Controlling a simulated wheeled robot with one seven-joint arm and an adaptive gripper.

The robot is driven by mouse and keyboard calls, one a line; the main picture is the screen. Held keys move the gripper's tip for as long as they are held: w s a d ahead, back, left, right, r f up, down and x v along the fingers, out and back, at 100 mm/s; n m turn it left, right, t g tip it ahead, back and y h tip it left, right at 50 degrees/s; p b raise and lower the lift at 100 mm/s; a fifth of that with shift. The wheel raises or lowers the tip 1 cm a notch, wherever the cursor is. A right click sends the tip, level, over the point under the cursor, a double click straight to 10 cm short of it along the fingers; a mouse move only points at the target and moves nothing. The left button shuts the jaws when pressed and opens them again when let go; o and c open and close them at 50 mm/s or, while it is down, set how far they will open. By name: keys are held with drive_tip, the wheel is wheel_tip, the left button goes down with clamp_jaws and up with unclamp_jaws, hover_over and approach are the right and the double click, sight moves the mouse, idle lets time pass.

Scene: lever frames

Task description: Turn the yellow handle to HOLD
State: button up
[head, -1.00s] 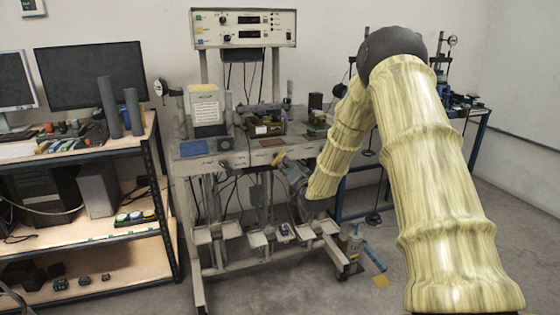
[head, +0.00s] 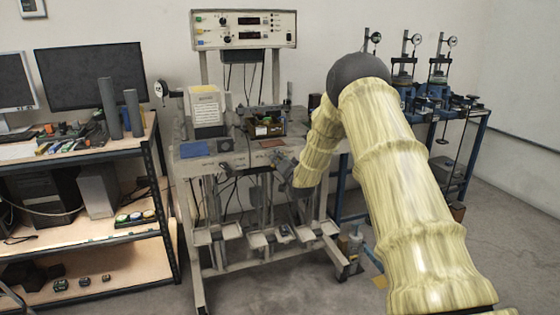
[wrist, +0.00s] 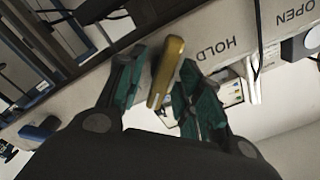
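The yellow handle (wrist: 165,72) shows in the wrist view as a short bar, slightly tilted, between the two teal fingers of my gripper (wrist: 160,82). The fingers are apart on either side of it. A gap shows on the left finger's side; the right finger is close, and I cannot tell if it touches. The printed word HOLD (wrist: 216,49) is upside down on the pale panel, just right of the handle. The word OPEN (wrist: 295,13) is farther right. In the head view my gripper (head: 283,165) is at the bench's front panel, and I cannot make out the handle there.
The grey test bench (head: 215,163) carries a box with a printed sheet (head: 206,108) and an instrument unit (head: 243,29) above. A shelf (head: 90,249) stands left. A blue stand (head: 455,160) with gauges is behind my arm at right. Open floor lies in front.

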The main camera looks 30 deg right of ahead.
drive_tip(key=shift+c, duration=0.4)
clamp_jaws()
drive_tip(key=shift+n, duration=0.4)
drive_tip(key=n, duration=0.3)
drive_tip(key=shift+a+n+b, duration=0.15)
drive_tip(key=shift+n+b, duration=0.15)
drive_tip(key=shift+b, duration=0.1)
drive_tip(key=n+b, duration=0.1)
drive_tip(key=n, duration=0.3)
drive_tip(key=shift+a+n, duration=0.1)
drive_tip(key=shift+n, duration=0.2)
drive_tip(key=n+b, duration=0.1)
drive_tip(key=n, duration=0.3)
drive_tip(key=shift+a+f, duration=0.1)
drive_tip(key=shift+n+b, duration=0.75)
drive_tip(key=shift+n, duration=1.75)
